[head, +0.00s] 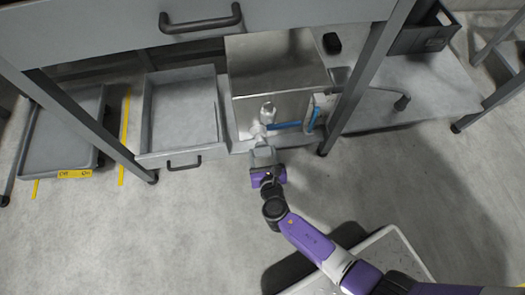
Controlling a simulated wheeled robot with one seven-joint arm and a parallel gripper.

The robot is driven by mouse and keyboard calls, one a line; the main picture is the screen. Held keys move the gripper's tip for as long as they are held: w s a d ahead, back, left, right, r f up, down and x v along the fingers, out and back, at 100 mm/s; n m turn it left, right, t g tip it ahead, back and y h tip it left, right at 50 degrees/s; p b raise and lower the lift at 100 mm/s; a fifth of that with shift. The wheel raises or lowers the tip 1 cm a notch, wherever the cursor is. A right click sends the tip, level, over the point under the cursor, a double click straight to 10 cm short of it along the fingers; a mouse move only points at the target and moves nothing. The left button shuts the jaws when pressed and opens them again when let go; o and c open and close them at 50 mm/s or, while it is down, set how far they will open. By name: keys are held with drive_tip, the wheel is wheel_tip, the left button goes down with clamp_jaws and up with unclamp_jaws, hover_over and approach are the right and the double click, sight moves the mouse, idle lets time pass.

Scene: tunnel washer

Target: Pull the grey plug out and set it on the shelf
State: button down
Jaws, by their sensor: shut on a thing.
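A metal box (275,75) stands under the bench, with fittings on its front. My gripper (259,138) is low at the front of this box, reaching up to it from the floor side. Its jaws are shut on a small pale grey piece (257,129), which looks like the grey plug. The fingers hide most of it, and I cannot tell whether it is still seated in the box. The low grey shelf (435,85) extends to the right of the box and has bare room.
A blue bar (286,125) and a rounded metal fitting (267,112) are close to my gripper. A black object (332,43) and a dark crate (425,35) are on the shelf. An open drawer (185,110) is left; bench legs flank the box.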

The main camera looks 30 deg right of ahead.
drive_tip(key=shift+s+a, duration=0.3)
drive_tip(key=shift+s, duration=0.55)
drive_tip(key=shift+s+a, duration=0.1)
drive_tip(key=shift+s, duration=0.25)
drive_tip(key=shift+s+a, duration=0.2)
drive_tip(key=shift+s, duration=0.45)
drive_tip(key=shift+s+a, duration=0.1)
drive_tip(key=shift+s, duration=0.2)
drive_tip(key=shift+s+a+p, duration=0.25)
drive_tip(key=shift+s+p, duration=0.1)
drive_tip(key=shift+s, duration=0.4)
